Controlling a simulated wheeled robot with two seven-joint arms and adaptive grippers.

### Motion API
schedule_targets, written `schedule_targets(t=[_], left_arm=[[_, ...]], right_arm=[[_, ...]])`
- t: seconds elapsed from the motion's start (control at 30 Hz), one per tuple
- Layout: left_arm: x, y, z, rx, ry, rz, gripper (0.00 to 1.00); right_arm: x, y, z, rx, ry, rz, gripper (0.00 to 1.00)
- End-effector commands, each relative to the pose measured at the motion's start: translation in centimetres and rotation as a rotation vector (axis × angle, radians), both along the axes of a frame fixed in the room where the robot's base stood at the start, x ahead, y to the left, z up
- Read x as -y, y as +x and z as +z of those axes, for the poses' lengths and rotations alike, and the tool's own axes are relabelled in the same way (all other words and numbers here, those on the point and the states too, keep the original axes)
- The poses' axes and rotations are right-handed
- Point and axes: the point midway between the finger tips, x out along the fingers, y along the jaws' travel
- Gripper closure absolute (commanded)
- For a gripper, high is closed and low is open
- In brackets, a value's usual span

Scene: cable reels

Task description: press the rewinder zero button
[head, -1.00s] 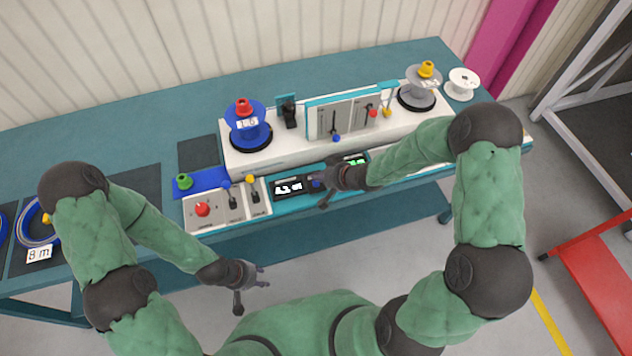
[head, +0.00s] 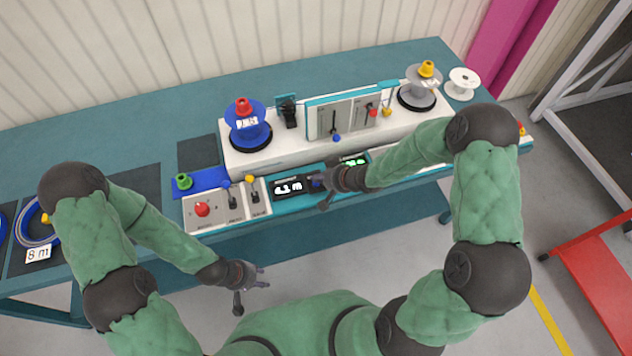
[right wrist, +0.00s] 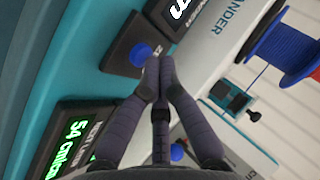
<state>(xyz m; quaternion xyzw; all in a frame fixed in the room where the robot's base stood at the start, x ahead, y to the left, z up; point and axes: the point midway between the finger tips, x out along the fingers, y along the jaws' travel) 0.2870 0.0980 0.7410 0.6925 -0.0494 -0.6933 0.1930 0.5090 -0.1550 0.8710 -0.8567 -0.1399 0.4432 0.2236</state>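The blue round zero button (right wrist: 141,55) sits on a dark square plate (right wrist: 128,58) beside a partly hidden label starting "ZE", in the right wrist view. In the head view the button (head: 317,181) is a small blue patch partly hidden by my right gripper. My right gripper (right wrist: 157,76) has its fingertips together, empty, just beside the button; whether they touch it I cannot tell. It also shows in the head view (head: 324,184), over the front strip of the rewinder. My left gripper (head: 258,280) is open and empty in front of the table.
A display with white digits (head: 289,187) lies left of the button, and one with green text (right wrist: 75,140) on its other side. A control box with a red button (head: 202,209) and levers stands further left. A blue reel (head: 248,128) and grey reel (head: 420,89) stand behind.

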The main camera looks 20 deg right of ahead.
Motion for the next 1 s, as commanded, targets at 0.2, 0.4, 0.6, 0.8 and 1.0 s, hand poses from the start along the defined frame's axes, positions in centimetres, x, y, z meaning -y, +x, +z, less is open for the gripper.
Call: schedule_targets(t=[0.2,0.4,0.6,0.8,1.0], left_arm=[[0.00,0.01,-0.14,0.000,0.000,0.000,0.60],[0.00,0.00,-0.23,0.000,0.000,0.000,0.60],[0.00,0.00,-0.26,0.000,0.000,0.000,0.60],[0.00,0.00,-0.21,0.000,0.000,0.000,0.60],[0.00,0.00,0.53,0.000,0.000,0.000,0.60]], right_arm=[[0.01,0.00,-0.26,0.000,0.000,0.000,1.00],[0.01,-0.01,-0.48,0.000,0.000,0.000,1.00],[0.01,-0.02,-0.56,-0.001,0.000,0.001,1.00],[0.00,-0.03,-0.52,-0.001,0.000,0.001,1.00],[-0.02,-0.05,0.13,-0.002,0.000,0.000,1.00]])
